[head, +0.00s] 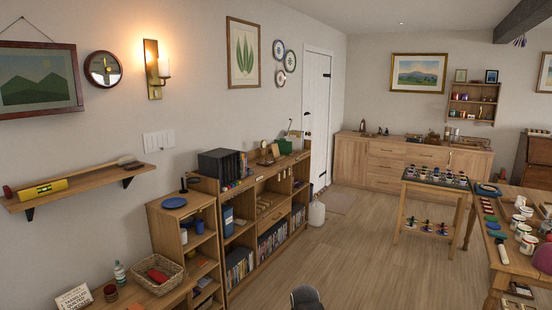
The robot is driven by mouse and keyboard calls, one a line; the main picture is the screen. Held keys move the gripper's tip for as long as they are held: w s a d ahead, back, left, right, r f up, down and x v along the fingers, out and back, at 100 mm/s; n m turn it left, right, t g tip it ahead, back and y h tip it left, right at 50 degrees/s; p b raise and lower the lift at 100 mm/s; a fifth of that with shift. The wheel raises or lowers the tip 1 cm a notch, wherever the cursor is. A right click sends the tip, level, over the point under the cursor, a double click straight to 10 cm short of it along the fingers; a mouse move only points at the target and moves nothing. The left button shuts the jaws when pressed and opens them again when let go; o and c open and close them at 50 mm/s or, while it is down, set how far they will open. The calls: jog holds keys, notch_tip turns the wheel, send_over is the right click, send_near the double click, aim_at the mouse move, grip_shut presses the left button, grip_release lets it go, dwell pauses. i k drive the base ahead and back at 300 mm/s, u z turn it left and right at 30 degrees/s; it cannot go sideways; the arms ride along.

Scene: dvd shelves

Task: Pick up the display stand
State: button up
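I cannot tell for sure which thing is the display stand. A small brown upright piece (275,151) stands on top of the long wooden shelf unit and could be it, but it is too small to tell. A white lettered sign (73,298) leans at the lower left corner. A dark grey rounded part, likely of my own arm, shows at the bottom edge right of the middle. No gripper fingers show.
The long shelf unit (239,232) holds rows of cases, with a black box (219,163) on top. A wicker basket (158,275) sits on the lower surface at left. A small table (433,185) and larger table (535,256) stand right. The wooden floor (350,250) between is clear.

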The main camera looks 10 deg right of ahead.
aim_at(275, 147)
jog(key=z, duration=0.6)
jog(key=i, duration=5.15)
jog(key=u, duration=2.1)
jog(key=k, duration=0.85)
jog(key=u, duration=0.05)
